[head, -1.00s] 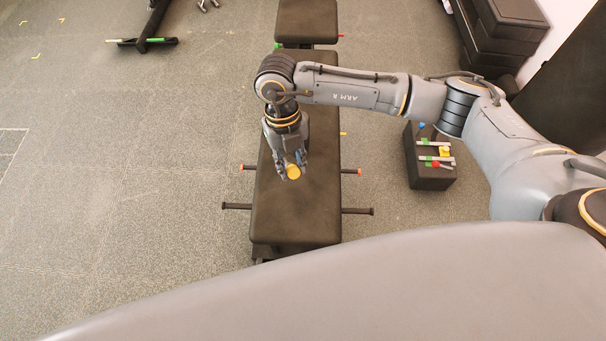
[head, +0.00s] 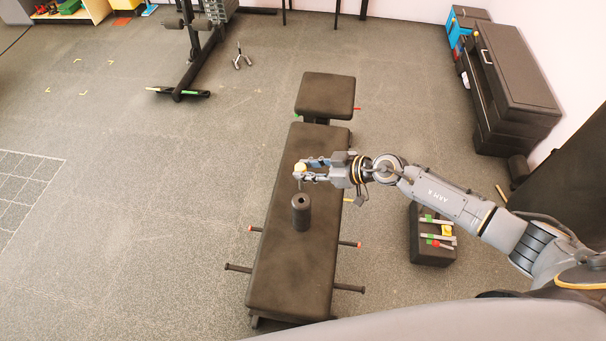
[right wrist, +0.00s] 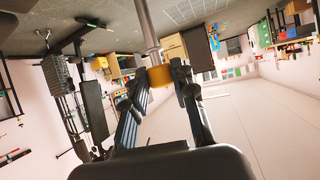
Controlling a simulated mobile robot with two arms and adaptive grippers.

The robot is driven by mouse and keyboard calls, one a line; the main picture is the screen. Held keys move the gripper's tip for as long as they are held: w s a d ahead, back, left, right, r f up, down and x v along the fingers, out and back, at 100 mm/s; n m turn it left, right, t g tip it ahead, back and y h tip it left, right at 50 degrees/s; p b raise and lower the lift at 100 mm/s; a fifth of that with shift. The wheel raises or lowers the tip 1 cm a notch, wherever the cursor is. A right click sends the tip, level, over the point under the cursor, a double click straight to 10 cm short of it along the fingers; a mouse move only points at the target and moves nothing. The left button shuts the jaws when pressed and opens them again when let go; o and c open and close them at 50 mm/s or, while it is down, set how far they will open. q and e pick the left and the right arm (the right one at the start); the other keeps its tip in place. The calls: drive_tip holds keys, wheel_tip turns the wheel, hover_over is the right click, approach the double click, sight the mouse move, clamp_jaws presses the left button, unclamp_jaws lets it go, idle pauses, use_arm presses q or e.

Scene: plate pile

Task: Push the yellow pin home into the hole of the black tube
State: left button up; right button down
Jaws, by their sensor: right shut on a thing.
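The black tube (head: 301,214) stands upright on the dark bench (head: 287,275) in the head view, with its hole facing up. My right gripper (head: 303,169) comes in from the right and is shut on the yellow pin (head: 299,167). The pin is above and just behind the tube in the picture, apart from it. Its thin shaft points down toward the tube. In the right wrist view, the yellow head of the pin (right wrist: 185,73) sits between the fingers, and its metal shaft runs up the picture. My left gripper is not in view.
A low dark box (head: 432,252) with coloured items stands on the floor right of the bench. Bars stick out from the bench's sides. A black cabinet (head: 510,85) is at the back right. The floor left of the bench is clear.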

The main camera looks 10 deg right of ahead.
drive_tip(key=shift+w+r, duration=0.1)
drive_tip(key=shift+w, duration=0.05)
drive_tip(key=shift+f+b, duration=1.2)
drive_tip(key=shift+f, duration=1.65)
drive_tip(key=shift+p, duration=0.55)
drive_tip(key=shift+p, duration=0.45)
